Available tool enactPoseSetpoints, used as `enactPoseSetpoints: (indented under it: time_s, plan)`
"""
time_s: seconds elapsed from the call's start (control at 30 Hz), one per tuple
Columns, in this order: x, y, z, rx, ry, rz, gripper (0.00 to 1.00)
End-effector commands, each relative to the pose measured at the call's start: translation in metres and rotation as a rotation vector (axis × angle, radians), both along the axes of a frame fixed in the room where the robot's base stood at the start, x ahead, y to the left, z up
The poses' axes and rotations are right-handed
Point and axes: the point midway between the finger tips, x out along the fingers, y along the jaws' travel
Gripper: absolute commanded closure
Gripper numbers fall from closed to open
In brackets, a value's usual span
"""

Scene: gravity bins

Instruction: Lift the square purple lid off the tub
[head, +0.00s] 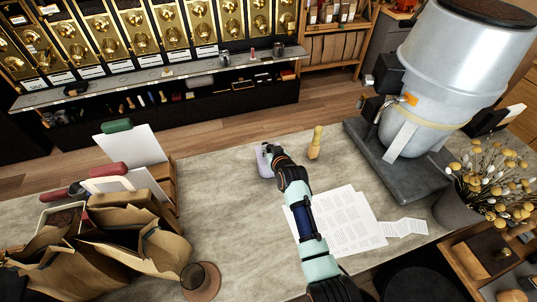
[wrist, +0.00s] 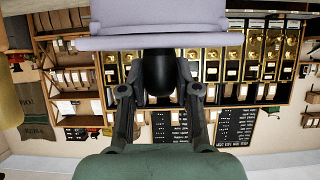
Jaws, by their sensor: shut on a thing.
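The pale purple tub (head: 264,167) stands on the grey counter, just left of my gripper (head: 274,152) in the head view. In the wrist view, which is upside down, the square purple lid (wrist: 160,43) spans the top as a flat slab with the tub (wrist: 160,14) beyond it. The lid's dark knob (wrist: 159,72) sits between my two fingers, and my gripper (wrist: 160,85) is shut on it. The lid looks level and against the tub; I cannot tell whether there is a gap.
A yellow wooden pestle-like piece (head: 316,142) stands right of the tub. Printed papers (head: 340,220) lie under my arm. A large metal machine (head: 440,75) is at the right, and paper bags (head: 130,235) and a brown glass (head: 201,281) are at the left. The counter left of the tub is clear.

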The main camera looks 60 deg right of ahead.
Motion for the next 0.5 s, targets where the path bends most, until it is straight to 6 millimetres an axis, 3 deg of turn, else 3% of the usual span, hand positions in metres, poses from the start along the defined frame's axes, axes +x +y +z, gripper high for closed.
enactPoseSetpoints:
  time_s: [0.5]
  plan:
    - [0.0000,0.0000,0.0036,0.000,0.000,0.000,1.00]
